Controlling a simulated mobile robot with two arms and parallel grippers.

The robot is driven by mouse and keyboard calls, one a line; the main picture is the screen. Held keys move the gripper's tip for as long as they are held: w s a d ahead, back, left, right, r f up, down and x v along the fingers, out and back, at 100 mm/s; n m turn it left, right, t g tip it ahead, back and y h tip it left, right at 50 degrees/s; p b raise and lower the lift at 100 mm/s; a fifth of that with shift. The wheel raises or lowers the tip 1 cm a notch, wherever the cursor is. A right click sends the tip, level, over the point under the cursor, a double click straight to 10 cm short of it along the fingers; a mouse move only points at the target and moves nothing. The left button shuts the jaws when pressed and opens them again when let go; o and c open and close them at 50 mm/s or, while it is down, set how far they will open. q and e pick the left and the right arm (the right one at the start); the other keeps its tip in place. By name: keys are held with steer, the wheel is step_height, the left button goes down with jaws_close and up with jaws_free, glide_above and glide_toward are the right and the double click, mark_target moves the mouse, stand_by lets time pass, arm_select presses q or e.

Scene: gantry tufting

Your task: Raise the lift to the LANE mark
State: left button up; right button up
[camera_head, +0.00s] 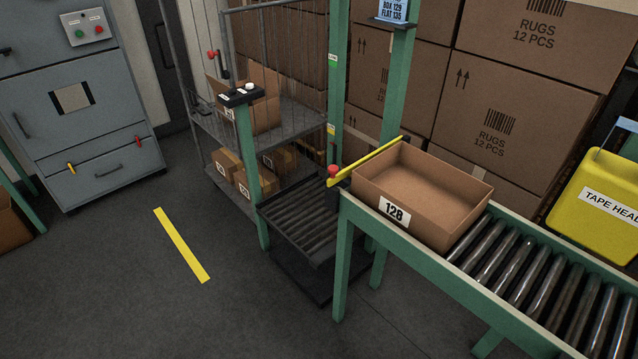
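The lift is a dark roller platform (305,222) between green posts, sitting low, below the level of the roller lane (545,272). A green label (333,62) and a lower yellow label (331,130) are on one post; their text is too small to read, so I cannot tell which is the LANE mark. A black control box (240,95) with a pale button tops the short front post. Neither of my grippers is in view.
An open carton (422,192), marked 128 or 12B, stands on the lane behind the bar. A wire cage cart (215,125) with cartons stands behind the lift. A grey cabinet (75,110) is at left. Open floor with a yellow stripe (181,245) lies in front.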

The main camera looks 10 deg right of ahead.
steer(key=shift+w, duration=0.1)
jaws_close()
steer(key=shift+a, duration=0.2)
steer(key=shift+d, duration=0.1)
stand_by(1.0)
